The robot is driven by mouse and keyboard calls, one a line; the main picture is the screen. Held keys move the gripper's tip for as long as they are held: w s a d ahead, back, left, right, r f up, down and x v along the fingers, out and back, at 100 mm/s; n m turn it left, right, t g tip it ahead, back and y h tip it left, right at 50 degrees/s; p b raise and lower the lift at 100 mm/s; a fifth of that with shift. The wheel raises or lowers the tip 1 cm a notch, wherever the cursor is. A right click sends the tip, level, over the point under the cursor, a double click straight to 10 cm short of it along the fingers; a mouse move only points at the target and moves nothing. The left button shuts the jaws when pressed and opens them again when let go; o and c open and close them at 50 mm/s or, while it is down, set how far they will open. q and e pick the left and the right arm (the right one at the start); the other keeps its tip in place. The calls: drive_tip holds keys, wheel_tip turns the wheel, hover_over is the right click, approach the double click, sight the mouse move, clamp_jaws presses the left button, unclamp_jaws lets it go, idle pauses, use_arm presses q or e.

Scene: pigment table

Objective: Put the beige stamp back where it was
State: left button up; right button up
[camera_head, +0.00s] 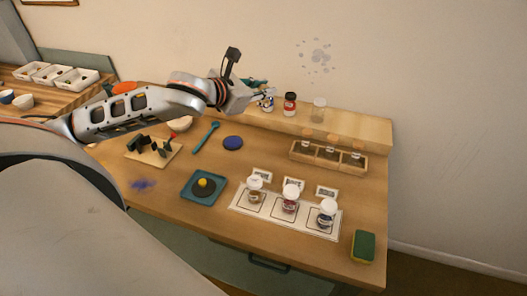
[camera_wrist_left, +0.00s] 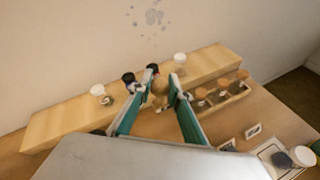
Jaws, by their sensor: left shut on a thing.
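My left gripper (camera_head: 262,88) is over the raised shelf at the back of the table. In the left wrist view its teal fingers (camera_wrist_left: 157,84) are closed around a rounded beige thing, which looks like the beige stamp (camera_wrist_left: 159,90). In the head view the stamp cannot be made out behind the gripper. A small wooden board (camera_head: 172,154) with several dark, green and red pieces stands on the table's left part. I cannot tell which spot on it is free. My right gripper is not in view.
Jars, one with a red label (camera_head: 290,103), stand on the shelf (camera_head: 355,124) close to the gripper. A wooden rack (camera_head: 329,156), a white mat (camera_head: 273,213) with three jars, a teal tray (camera_head: 190,199), a blue disc (camera_head: 233,142) and a sponge (camera_head: 363,246) occupy the table.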

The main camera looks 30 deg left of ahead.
use_arm(q)
wheel_tip(320, 180, down, 20)
drive_tip(key=shift+r, duration=0.1)
idle(0.5)
drive_tip(key=o, duration=0.5)
drive_tip(key=shift+f, duration=0.25)
drive_tip(key=o, duration=0.4)
drive_tip(key=shift+c, duration=0.2)
drive_tip(key=shift+r, duration=0.15)
drive_tip(key=shift+s+a+r, duration=0.1)
drive_tip(key=shift+s, duration=0.1)
drive_tip(key=v, duration=1.1)
drive_tip(key=shift+s+r, duration=0.2)
drive_tip(key=shift+s, duration=0.15)
